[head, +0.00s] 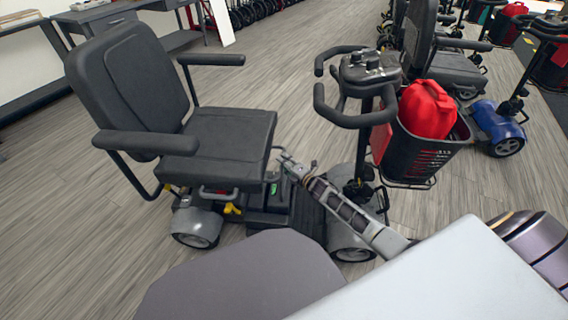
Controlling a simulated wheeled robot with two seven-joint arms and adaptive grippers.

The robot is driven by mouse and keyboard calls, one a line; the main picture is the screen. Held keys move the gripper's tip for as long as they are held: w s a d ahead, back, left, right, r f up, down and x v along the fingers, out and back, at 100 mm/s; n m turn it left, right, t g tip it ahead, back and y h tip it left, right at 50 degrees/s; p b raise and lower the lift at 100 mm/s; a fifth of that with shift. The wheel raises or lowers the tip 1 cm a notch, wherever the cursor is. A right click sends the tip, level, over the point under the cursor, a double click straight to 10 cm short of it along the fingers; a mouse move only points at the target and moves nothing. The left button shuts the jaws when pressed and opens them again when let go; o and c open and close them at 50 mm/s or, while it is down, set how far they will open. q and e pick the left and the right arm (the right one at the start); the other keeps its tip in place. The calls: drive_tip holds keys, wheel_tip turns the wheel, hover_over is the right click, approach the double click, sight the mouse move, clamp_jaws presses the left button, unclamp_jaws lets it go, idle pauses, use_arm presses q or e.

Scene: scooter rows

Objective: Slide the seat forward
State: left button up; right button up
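The black padded seat (222,140) of the nearest scooter is left of centre, with its tall backrest (125,85) at the left and two armrests. Below the seat's near side are a dark handle bar (213,192) and a yellow lever (232,209). My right arm comes in from the lower right, across the scooter's footwell. My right gripper (285,164) is small in view, just right of the seat's front edge. I cannot tell whether it touches anything or how its fingers stand. My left gripper is out of view.
A blue scooter (497,127) and others stand behind at right. Desks line the back left. The grey wood floor (70,215) at left is clear.

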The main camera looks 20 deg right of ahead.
drive_tip(key=shift+a, duration=0.1)
drive_tip(key=shift+r, duration=0.1)
drive_tip(key=v, duration=1.2)
idle(0.9)
idle(0.7)
